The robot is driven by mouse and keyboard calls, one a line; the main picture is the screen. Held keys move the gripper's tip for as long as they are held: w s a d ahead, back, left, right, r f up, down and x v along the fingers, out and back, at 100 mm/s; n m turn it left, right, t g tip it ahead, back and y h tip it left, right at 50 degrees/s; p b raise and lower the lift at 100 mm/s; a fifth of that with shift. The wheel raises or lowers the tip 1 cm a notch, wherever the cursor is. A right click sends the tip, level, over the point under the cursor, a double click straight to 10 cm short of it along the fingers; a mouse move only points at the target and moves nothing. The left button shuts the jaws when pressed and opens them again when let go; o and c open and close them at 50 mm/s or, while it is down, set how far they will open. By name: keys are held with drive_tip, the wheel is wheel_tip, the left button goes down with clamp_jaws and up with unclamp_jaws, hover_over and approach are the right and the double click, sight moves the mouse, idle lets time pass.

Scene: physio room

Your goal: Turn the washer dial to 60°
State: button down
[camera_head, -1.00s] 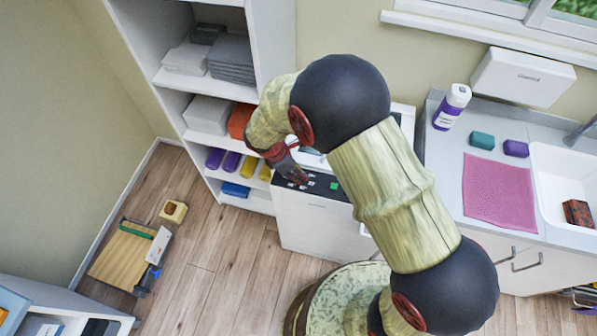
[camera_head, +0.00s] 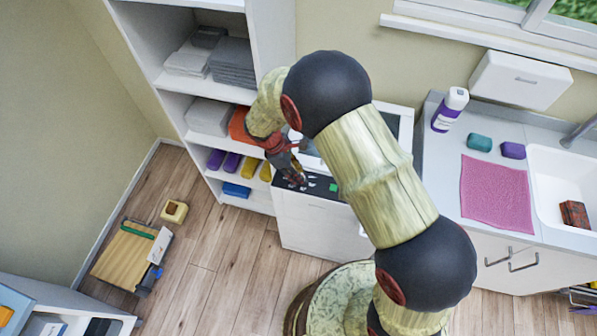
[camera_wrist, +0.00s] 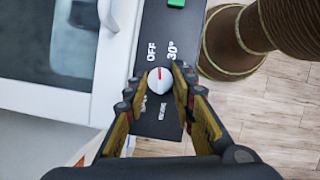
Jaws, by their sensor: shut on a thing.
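The washer (camera_head: 312,222) is a white box with a dark control panel (camera_wrist: 154,20) on its front edge, partly hidden by my arm in the head view. The dial (camera_wrist: 160,81) is a round white knob with a red mark, which points up in the wrist view, between the printed OFF and 30°. Other labels below the dial are partly covered by my left finger. My gripper (camera_wrist: 160,77) is shut on the dial, with one finger on each side. In the head view my gripper (camera_head: 292,178) is over the panel's left part.
A green button (camera_wrist: 176,3) is on the same panel; it also shows in the head view (camera_head: 333,187). An open shelf (camera_head: 160,80) with towels stands left of the washer. A counter with a pink cloth (camera_head: 495,198) and a sink is on the right.

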drive_tip(key=m+g, duration=0.1)
drive_tip(key=m, duration=0.2)
drive_tip(key=m+g+y+p, duration=0.1)
drive_tip(key=m, duration=0.2)
drive_tip(key=shift+w+d+m, duration=0.1)
drive_tip(key=shift+w+m, duration=0.1)
drive_tip(key=shift+m, duration=0.1)
drive_tip(key=m+y, duration=0.1)
drive_tip(key=m, duration=0.2)
drive_tip(key=m+g+y+p, duration=0.1)
drive_tip(key=m, duration=0.2)
drive_tip(key=shift+d+g, duration=0.1)
drive_tip(key=shift+g, duration=0.2)
drive_tip(key=m+y, duration=0.1)
drive_tip(key=m, duration=0.2)
drive_tip(key=m+y+p, duration=0.1)
drive_tip(key=m, duration=0.2)
drive_tip(key=shift+d+m+y+p, duration=0.15)
drive_tip(key=shift+m+y+p, duration=0.15)
drive_tip(key=shift+m+y, duration=0.1)
drive_tip(key=m+y, duration=0.1)
drive_tip(key=m, duration=0.1)
drive_tip(key=m+t+p, duration=0.1)
drive_tip(key=m, duration=0.2)
drive_tip(key=shift+d+m+y, duration=0.1)
drive_tip(key=shift+m+y, duration=0.2)
drive_tip(key=shift+y, duration=0.1)
drive_tip(key=c, duration=1.5)
unclamp_jaws()
